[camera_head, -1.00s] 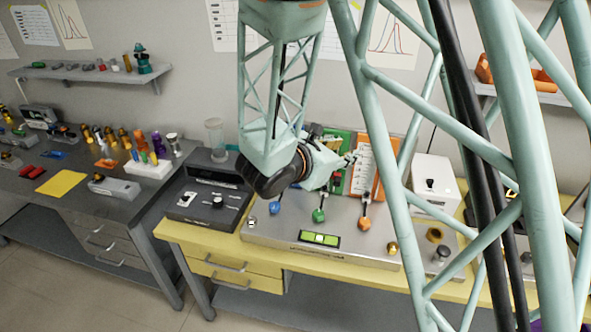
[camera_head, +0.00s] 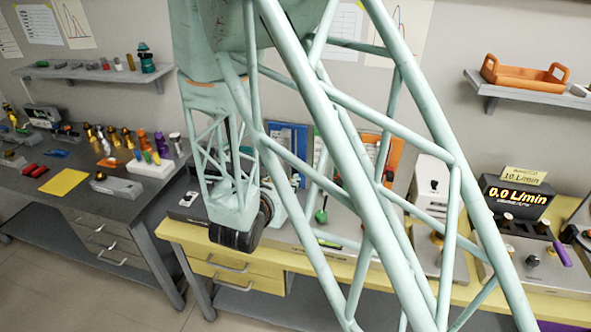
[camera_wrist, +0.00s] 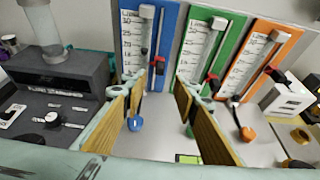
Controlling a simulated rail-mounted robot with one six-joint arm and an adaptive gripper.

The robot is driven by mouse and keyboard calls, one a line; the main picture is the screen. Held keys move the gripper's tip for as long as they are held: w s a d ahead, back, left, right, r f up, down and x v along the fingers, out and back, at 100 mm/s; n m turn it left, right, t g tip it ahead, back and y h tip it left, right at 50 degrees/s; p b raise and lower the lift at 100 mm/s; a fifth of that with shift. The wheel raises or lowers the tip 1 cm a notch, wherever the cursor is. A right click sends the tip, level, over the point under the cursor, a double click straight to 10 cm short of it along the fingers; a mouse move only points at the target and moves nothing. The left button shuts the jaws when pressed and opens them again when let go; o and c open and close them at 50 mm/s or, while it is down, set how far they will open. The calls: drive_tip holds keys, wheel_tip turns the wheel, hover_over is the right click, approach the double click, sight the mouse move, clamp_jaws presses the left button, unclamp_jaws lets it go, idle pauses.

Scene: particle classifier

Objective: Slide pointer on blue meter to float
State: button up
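The blue meter (camera_wrist: 168,45) stands at the back in the wrist view, with a white scale (camera_wrist: 132,45) and a vertical tube. A dark pointer (camera_wrist: 160,62) sticks out at its lower right. A small reddish mark shows near the tube's lower part, but I cannot tell surely which part is the float. In the head view the blue panel (camera_head: 288,138) shows partly behind my arm. My gripper (camera_wrist: 160,85) is open and empty, its two tan-padded fingers spread in front of the blue meter's lower part. I cannot tell whether a finger touches the pointer.
A green meter (camera_wrist: 228,50) and an orange meter (camera_wrist: 290,48) stand to the right. A blue knob (camera_wrist: 135,124) and an orange knob (camera_wrist: 247,134) sit on the panel below. A dark device (camera_wrist: 60,75) with a clear cylinder stands at left.

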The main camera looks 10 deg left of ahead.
drive_tip(key=shift+w, duration=0.1)
drive_tip(key=shift+x, duration=6.8)
drive_tip(key=shift+f, duration=0.1)
drive_tip(key=shift+c, duration=0.4)
clamp_jaws()
